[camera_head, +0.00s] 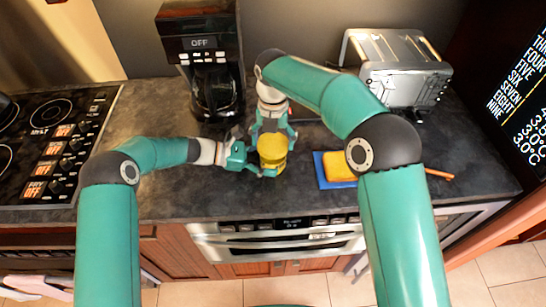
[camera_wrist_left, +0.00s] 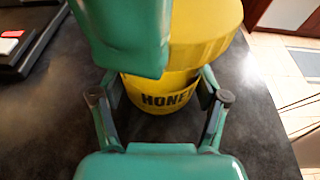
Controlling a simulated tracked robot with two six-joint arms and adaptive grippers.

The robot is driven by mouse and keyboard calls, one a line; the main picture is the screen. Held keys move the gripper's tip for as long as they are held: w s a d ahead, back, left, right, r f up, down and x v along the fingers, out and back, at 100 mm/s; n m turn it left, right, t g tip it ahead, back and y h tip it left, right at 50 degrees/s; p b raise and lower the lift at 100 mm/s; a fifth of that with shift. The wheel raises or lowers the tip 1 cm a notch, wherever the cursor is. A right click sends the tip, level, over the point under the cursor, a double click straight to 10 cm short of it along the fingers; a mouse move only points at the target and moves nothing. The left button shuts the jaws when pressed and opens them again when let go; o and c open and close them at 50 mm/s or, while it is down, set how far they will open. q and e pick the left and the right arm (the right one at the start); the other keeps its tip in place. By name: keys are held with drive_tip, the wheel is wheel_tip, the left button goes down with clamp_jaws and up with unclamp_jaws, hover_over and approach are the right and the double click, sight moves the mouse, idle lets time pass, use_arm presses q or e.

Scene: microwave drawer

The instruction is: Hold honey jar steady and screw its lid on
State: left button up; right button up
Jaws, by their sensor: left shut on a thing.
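The yellow honey jar (camera_wrist_left: 155,100) stands on the dark counter with its label facing my left wrist camera. My left gripper (camera_head: 258,164) is shut on the jar from the left, with a finger on each side of it in the wrist view. The wide yellow lid (camera_head: 272,148) is at the jar's top and also shows in the wrist view (camera_wrist_left: 208,40). Whether it is seated or held slightly above cannot be told. My right gripper (camera_head: 273,128) is at the lid from behind; its fingertips are partly hidden, so its grip is unclear.
A coffee maker (camera_head: 205,70) stands behind to the left, and a toaster (camera_head: 395,68) behind to the right. A yellow sponge (camera_head: 337,167) lies on a blue cloth (camera_head: 322,178) right of the jar. The stove (camera_head: 50,135) is at the left.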

drive_tip(key=c, duration=0.6)
drive_tip(key=m, duration=0.6)
drive_tip(key=shift+m, duration=0.4)
drive_tip(key=shift+c, duration=0.2)
drive_tip(key=m, duration=0.7)
drive_tip(key=shift+m, duration=0.4)
drive_tip(key=o, duration=1.1)
drive_tip(key=shift+r, duration=0.1)
drive_tip(key=shift+r, duration=2.4)
